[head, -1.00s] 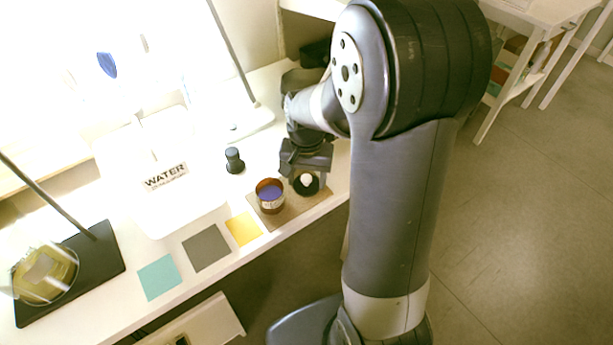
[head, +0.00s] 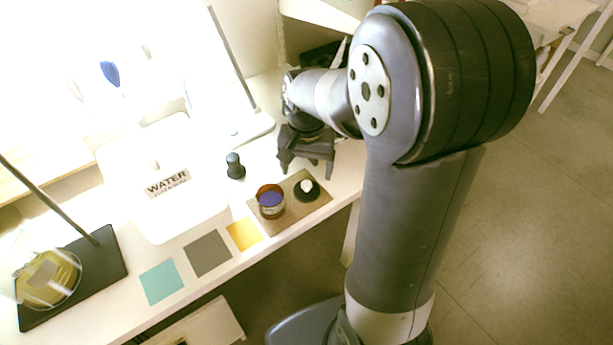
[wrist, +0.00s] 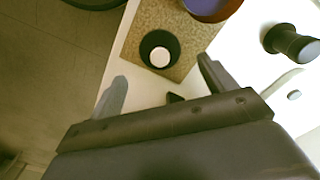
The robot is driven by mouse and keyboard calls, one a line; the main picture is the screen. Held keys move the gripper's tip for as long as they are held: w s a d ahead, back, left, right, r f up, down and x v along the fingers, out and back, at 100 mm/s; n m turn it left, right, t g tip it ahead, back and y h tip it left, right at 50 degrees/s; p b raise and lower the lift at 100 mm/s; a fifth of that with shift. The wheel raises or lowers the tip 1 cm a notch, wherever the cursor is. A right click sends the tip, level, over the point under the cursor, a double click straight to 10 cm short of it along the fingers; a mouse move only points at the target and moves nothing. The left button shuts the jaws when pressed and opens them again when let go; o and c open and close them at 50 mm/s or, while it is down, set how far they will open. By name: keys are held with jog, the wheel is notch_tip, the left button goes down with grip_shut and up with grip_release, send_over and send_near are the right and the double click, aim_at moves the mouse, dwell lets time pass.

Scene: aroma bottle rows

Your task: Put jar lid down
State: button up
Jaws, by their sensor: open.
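The jar lid (head: 307,190), black with a white knob, rests on the right part of a tan cork mat (head: 289,216). It also shows in the wrist view (wrist: 160,50), flat on the mat beyond my fingers. An open amber jar (head: 270,202) with a purple inside stands beside it on the same mat. My gripper (head: 306,168) is open and empty, a little behind and above the lid, not touching it. In the wrist view the two fingers of my gripper (wrist: 160,88) are spread wide with nothing between them.
A small dark bottle (head: 235,166) stands left of the gripper. Yellow (head: 244,234), grey (head: 207,252) and teal (head: 161,281) squares lie along the table's front edge. A white basin labelled WATER (head: 168,182) is further left, and a glass vessel (head: 48,279) sits on a black stand base.

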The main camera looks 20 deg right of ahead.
aim_at(306, 183)
notch_tip(306, 183, up, 6)
jog(key=shift+p, duration=0.4)
notch_tip(306, 183, down, 12)
jog(key=shift+r+b, duration=0.1)
jog(key=shift+b, duration=1.1)
jog(key=shift+w+r, duration=0.1)
jog(key=shift+r, duration=0.2)
jog(key=shift+r+p, duration=0.45)
jog(key=shift+r, duration=1.1)
